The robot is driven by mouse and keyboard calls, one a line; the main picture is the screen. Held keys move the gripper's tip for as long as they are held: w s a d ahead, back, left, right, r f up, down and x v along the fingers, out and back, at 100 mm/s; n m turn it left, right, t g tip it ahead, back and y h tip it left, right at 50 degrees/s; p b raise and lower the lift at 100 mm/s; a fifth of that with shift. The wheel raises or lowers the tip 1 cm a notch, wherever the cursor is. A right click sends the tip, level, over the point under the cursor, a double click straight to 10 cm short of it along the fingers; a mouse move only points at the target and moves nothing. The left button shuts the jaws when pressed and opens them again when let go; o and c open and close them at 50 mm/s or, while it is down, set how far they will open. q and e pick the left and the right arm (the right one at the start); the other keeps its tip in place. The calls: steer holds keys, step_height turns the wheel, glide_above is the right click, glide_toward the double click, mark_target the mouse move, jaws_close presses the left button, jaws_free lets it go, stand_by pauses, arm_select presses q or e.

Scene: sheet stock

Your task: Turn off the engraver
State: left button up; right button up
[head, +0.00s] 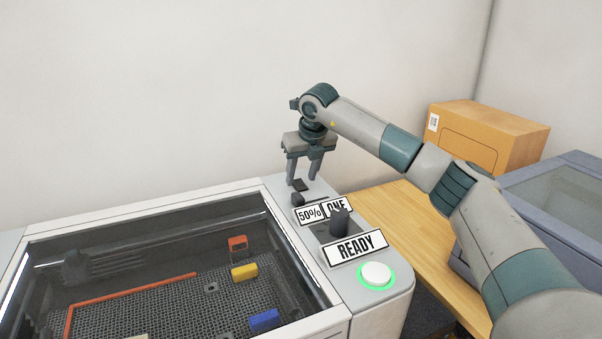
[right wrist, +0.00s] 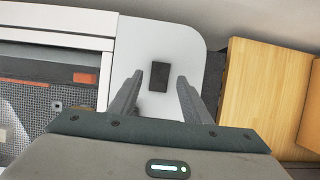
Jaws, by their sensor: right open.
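The engraver (head: 150,208) is a pale grey machine with a dark glass lid, at the left of the head view. Its right side panel carries a small dark block (head: 300,185) at the back, a small dark knob, signs reading "50%" and "ONE", a larger dark knob (head: 339,222), a "READY" sign (head: 355,248) and a white button (head: 376,274) with a lit green ring. My right gripper (head: 303,180) is open above the back of the panel, pointing down. In the right wrist view the dark block (right wrist: 159,76) lies between and beyond its fingertips. My left gripper is not seen.
Under the lid are a mesh bed and red, yellow and blue blocks (head: 264,320). A wooden table (head: 405,225) stands right of the engraver with a cardboard box (head: 490,135) on it. A blue-grey machine (head: 560,200) is at the far right. A wall is behind.

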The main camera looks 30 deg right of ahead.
steer(key=shift+w+f, duration=0.2)
steer(key=shift+f, duration=0.4)
steer(key=shift+c, duration=0.6)
steer(key=c, duration=0.9)
steer(key=shift+w+r+g+p, duration=0.3)
steer(key=shift+g+p, duration=0.3)
steer(key=shift+p, duration=0.55)
steer(key=shift+w+f+g+p, duration=0.1)
steer(key=shift+w+g+p, duration=0.1)
steer(key=shift+g+p, duration=0.65)
steer(key=o, duration=1)
